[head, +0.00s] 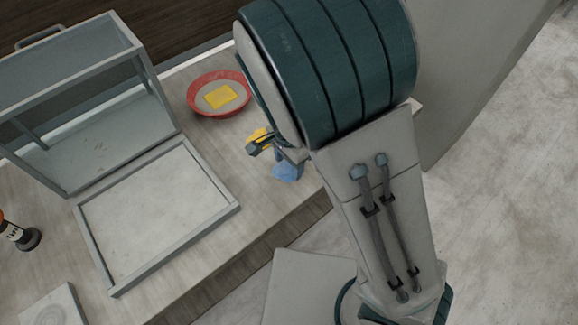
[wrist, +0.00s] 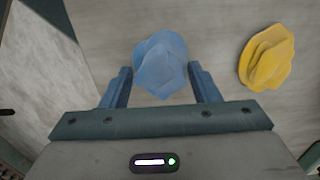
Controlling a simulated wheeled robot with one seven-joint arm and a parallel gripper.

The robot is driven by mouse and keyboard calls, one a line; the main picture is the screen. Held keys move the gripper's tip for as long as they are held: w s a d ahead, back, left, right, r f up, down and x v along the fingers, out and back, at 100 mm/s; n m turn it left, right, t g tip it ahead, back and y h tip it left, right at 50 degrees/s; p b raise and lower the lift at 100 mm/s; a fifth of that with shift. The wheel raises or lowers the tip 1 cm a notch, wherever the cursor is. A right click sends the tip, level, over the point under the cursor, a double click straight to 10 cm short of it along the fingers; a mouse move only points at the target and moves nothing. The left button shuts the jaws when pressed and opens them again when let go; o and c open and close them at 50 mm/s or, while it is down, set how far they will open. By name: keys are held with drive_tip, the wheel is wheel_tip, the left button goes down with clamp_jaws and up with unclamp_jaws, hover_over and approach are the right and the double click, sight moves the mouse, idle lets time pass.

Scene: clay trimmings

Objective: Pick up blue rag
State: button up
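The blue rag (wrist: 160,68) lies crumpled on the counter. In the wrist view it sits between and just beyond the two blue fingers of my gripper (wrist: 162,84), which is open. In the head view the blue rag (head: 287,172) shows near the counter's front edge, below my gripper (head: 280,157), which my arm mostly hides there. I cannot tell from these views whether the fingers touch the rag.
A yellow rag (wrist: 267,58) lies to the right of the blue one in the wrist view. A red bowl (head: 192,98) holding a yellow item stands farther back. A glass case with an open front panel (head: 232,208) is at left, beside a dark bottle (head: 28,238).

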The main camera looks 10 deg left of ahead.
sight(288, 164)
drive_tip(key=shift+c, duration=0.7)
drive_tip(key=shift+r, duration=0.1)
drive_tip(key=shift+r, duration=0.5)
wheel_tip(288, 164, up, 3)
drive_tip(key=shift+a+p, duration=0.1)
drive_tip(key=shift+p, duration=0.35)
drive_tip(key=s+d+r+p, duration=0.1)
drive_tip(key=s+d+r, duration=0.1)
drive_tip(key=d, duration=0.3)
drive_tip(key=s+d+r+p, duration=0.1)
drive_tip(key=s+d+r, duration=0.2)
drive_tip(key=d+r, duration=0.2)
drive_tip(key=shift+d, duration=0.35)
drive_tip(key=shift+s, duration=0.1)
